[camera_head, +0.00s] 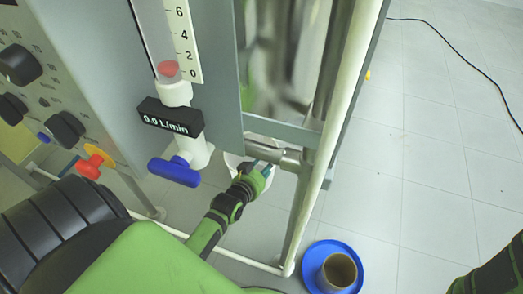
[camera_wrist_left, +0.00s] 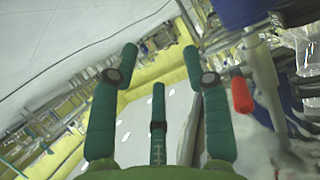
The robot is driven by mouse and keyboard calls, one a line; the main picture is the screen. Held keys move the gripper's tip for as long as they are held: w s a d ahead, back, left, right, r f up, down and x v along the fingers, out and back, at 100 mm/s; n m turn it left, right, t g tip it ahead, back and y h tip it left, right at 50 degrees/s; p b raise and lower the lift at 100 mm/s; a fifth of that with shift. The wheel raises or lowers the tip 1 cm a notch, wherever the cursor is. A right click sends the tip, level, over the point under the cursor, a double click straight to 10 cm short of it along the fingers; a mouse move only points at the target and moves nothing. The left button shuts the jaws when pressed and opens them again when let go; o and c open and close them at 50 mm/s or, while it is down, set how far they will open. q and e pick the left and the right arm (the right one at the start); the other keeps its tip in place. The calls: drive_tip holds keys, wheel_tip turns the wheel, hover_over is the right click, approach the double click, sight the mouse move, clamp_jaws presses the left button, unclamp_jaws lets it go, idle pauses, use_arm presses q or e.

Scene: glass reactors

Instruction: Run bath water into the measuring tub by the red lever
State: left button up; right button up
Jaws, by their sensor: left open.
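My left gripper (camera_head: 262,170) is open and empty below the grey panel, close to a grey pipe end (camera_head: 275,153). In the left wrist view its teal fingers (camera_wrist_left: 160,62) are spread with nothing between them. A red lever (camera_wrist_left: 242,95) shows there to the right of the fingers, apart from them. In the head view a red handle on a yellow base (camera_head: 90,165) sits at the panel's lower left; I cannot tell if it is the same lever.
A flow tube with a red float (camera_head: 168,68) at the bottom of its scale stands above a display (camera_head: 170,118) reading 0.0 L/min. A blue valve handle (camera_head: 173,172) hangs below. White frame bars (camera_head: 335,115) stand beside the gripper. A black cable (camera_head: 455,50) crosses the open tiled floor.

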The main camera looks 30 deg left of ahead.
use_arm(q)
drive_tip(key=s+d+f+g, duration=0.3)
drive_tip(key=s+f, duration=0.2)
drive_tip(key=f, duration=0.1)
drive_tip(key=s+d+f+m+g+h, duration=0.1)
drive_tip(key=s+d+f+g, duration=0.1)
drive_tip(key=s+f, duration=0.3)
drive_tip(key=shift+s+d+f+g+h, duration=0.15)
drive_tip(key=shift+d+f+g+h, duration=0.15)
drive_tip(key=shift+d+f+g, duration=0.15)
